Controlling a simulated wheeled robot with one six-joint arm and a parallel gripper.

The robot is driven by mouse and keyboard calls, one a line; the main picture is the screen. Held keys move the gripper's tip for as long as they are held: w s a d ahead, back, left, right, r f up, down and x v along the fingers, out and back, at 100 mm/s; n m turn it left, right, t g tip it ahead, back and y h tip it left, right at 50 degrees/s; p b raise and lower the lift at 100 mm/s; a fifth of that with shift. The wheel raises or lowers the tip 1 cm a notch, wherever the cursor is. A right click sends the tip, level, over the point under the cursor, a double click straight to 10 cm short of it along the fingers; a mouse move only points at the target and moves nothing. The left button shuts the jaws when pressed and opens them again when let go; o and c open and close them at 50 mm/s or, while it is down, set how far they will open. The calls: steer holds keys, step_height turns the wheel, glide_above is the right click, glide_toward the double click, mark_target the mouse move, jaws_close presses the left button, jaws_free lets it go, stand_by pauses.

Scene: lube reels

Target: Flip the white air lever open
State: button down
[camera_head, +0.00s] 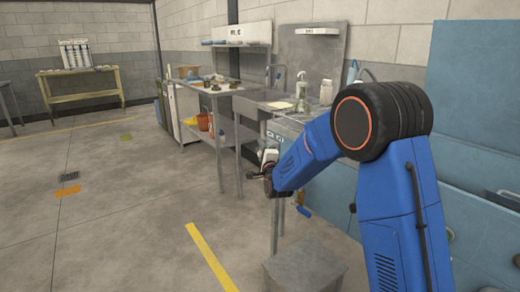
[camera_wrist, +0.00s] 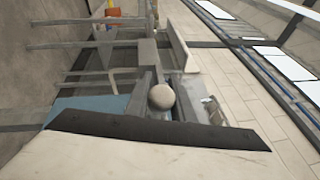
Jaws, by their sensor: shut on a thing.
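My gripper (camera_head: 267,176) is at the end of my blue arm, low in front of the sink bench in the head view. It is small and dark there, and its fingertips are hard to make out. A small white part (camera_head: 269,156) shows right at the gripper; I cannot tell for sure whether it is the lever or part of my gripper. In the wrist view a pale round knob (camera_wrist: 162,97) sits near the middle, just beyond a large pale shape with a black edge. It looks like the end of the white air lever. The lever's angle and mount are hidden.
A metal sink bench (camera_head: 262,103) with bottles stands behind the gripper. A grey box (camera_head: 305,268) stands on the floor at the front. Blue cabinets (camera_head: 480,225) are at the right. A yellow table (camera_head: 80,87) is far left. The floor at left is open.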

steer(key=shift+s+d+n+y, duration=0.2)
steer(key=shift+n+y, duration=0.4)
steer(key=shift+y, duration=0.4)
steer(key=c, duration=1.5)
jaws_free()
steer(key=shift+c, duration=0.2)
steer(key=shift+s, duration=0.15)
steer(key=v, duration=1.7)
steer(key=shift+r, duration=0.25)
steer(key=shift+s+d, duration=0.15)
steer(key=shift+s, duration=0.05)
